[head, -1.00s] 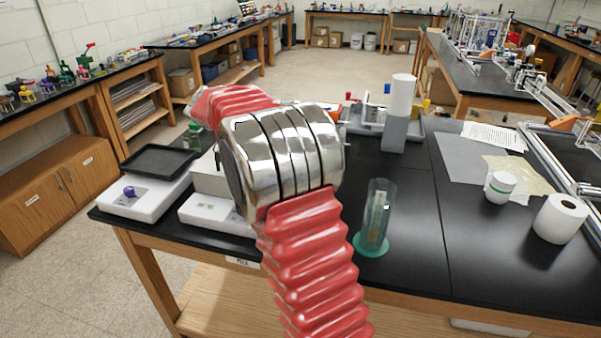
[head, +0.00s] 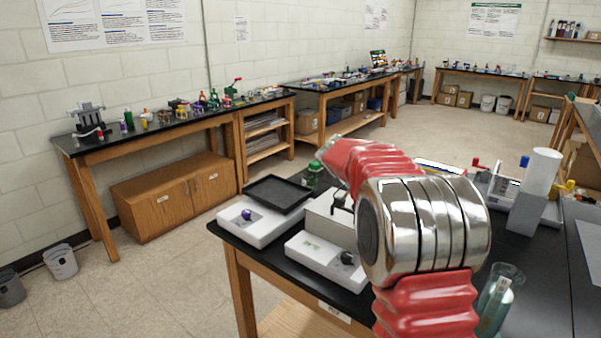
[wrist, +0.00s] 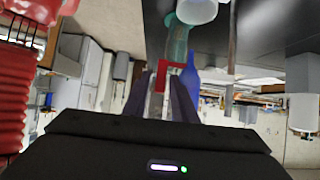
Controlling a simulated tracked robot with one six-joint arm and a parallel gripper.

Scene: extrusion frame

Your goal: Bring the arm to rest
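My arm, with its red ribbed sleeve and a silver banded joint, rises from the bottom of the head view and bends back to the upper left. Its far end hides my gripper there.
The black bench carries a white device with a black tray (head: 277,193), a white balance (head: 318,258), a clear cylinder (head: 497,297) close beside my arm, and a grey stand with a white cylinder (head: 541,172). Open floor (head: 170,270) lies left of the bench.

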